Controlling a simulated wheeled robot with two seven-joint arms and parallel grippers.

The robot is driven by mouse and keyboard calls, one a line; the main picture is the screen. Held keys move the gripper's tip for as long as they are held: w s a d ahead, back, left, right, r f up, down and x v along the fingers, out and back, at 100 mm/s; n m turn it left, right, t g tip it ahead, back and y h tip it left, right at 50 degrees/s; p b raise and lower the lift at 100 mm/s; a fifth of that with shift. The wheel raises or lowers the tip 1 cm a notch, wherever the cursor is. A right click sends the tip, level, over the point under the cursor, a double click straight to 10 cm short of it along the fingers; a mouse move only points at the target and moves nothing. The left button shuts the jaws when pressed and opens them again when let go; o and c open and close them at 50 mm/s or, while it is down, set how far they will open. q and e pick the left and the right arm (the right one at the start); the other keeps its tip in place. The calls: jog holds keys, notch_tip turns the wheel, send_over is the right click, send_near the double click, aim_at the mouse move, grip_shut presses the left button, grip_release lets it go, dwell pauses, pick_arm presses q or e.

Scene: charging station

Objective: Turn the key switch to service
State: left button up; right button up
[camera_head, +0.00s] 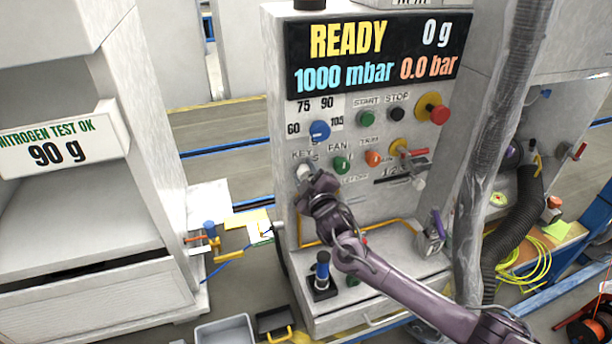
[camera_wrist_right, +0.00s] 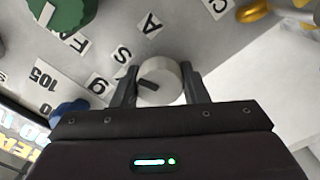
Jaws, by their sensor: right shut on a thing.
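The key switch is a light grey round knob with a dark mark on its face. It sits at the left side of the panel in the head view (camera_head: 303,171), under the label KEY. In the right wrist view the knob (camera_wrist_right: 158,84) lies between the two dark fingers. My right gripper (camera_wrist_right: 158,88) is shut on it, one finger on each side; in the head view the gripper (camera_head: 308,178) partly hides the knob and its lower labels. Letter plates A and S (camera_wrist_right: 122,55) show beside the knob. My left gripper is not in view.
A red emergency button (camera_head: 439,114) is farther right. The display (camera_head: 375,50) reads READY. A thick grey hose (camera_head: 500,130) hangs right of the panel.

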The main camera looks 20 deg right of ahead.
jog(key=shift+n, duration=1.1)
jog(key=o, duration=1)
jog(key=shift+c, duration=0.2)
jog(key=shift+s+f+b, duration=0.2)
jog(key=shift+s+b, duration=0.2)
jog(key=shift+s, duration=0.2)
jog(key=s+b, duration=0.1)
jog(key=s, duration=0.5)
jog(key=shift+s+r+b, duration=0.15)
jog(key=shift+s+b, duration=0.2)
jog(key=shift+d, duration=0.1)
